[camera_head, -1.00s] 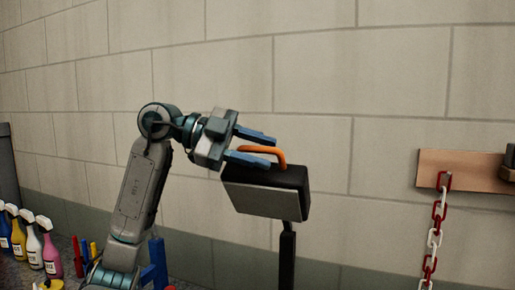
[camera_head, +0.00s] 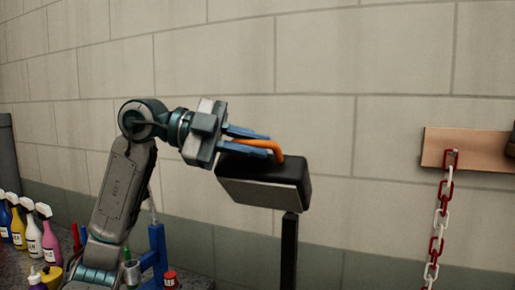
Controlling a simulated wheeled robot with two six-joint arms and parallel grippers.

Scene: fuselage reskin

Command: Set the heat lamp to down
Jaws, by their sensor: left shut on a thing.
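The heat lamp (camera_head: 264,184) is a dark box-shaped head on a black post (camera_head: 289,250), with a grey front panel facing forward and slightly downward. An orange handle (camera_head: 268,146) arches from its top. My left gripper (camera_head: 255,142) reaches in from the left with its blue fingers shut on the orange handle. Part of the handle is hidden between the fingers. My right gripper is not in view.
Several spray bottles (camera_head: 33,239) stand at the lower left. A blue stand (camera_head: 157,251) and a red-capped item (camera_head: 170,279) are near my left arm. A red and white chain (camera_head: 441,212) hangs from a wooden board (camera_head: 468,148) at right. A block wall is behind.

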